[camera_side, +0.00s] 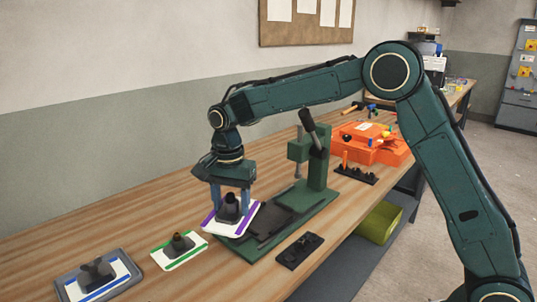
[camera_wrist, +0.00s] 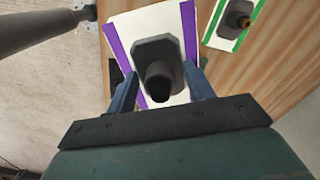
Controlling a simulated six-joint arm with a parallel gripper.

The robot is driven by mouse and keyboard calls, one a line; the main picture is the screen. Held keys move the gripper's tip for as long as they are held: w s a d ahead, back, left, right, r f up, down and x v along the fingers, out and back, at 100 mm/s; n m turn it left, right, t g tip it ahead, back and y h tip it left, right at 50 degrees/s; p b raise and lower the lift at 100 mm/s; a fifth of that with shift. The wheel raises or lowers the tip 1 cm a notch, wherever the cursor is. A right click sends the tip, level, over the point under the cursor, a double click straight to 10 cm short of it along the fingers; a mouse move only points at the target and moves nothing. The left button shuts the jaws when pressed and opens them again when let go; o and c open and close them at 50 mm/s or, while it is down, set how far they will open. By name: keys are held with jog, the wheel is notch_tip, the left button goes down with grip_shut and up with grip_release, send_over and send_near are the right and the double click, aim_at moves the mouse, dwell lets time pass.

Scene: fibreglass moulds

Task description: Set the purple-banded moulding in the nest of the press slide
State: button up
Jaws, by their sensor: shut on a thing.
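The purple-banded moulding (camera_side: 244,222) is a white plate with purple edge bands and a dark grey raised block. My gripper (camera_side: 231,198) is shut on this block, with one blue finger on each side. In the wrist view the moulding (camera_wrist: 185,22) sits between the fingers (camera_wrist: 162,88). In the side view it overlaps the near-left end of the green press (camera_side: 318,168) base. I cannot tell how high it is above it. The dark press slide (camera_side: 268,222) lies along the base; its nest is not clearly seen, partly behind the moulding.
A green-banded moulding (camera_side: 180,249) lies on the bench to the left, and a blue-banded one (camera_side: 97,281) sits on a grey tray farther left. A black fixture (camera_side: 299,251) lies in front of the press. An orange case (camera_side: 378,148) and a black rack (camera_side: 357,174) stand behind, right.

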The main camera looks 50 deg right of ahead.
jog(key=s+d+f+n, duration=0.2)
jog(key=d+f+n, duration=0.2)
jog(key=d+n, duration=0.2)
jog(key=s+d+f+n, duration=0.3)
jog(key=d+f+n, duration=0.2)
jog(key=d, duration=0.6)
jog(key=shift+d+f+n, duration=0.2)
jog(key=shift+d+n, duration=0.1)
jog(key=shift+n, duration=0.7)
jog(key=shift+a, duration=0.1)
jog(key=a, duration=0.6)
jog(key=shift+a, duration=0.4)
jog(key=shift+r, duration=0.1)
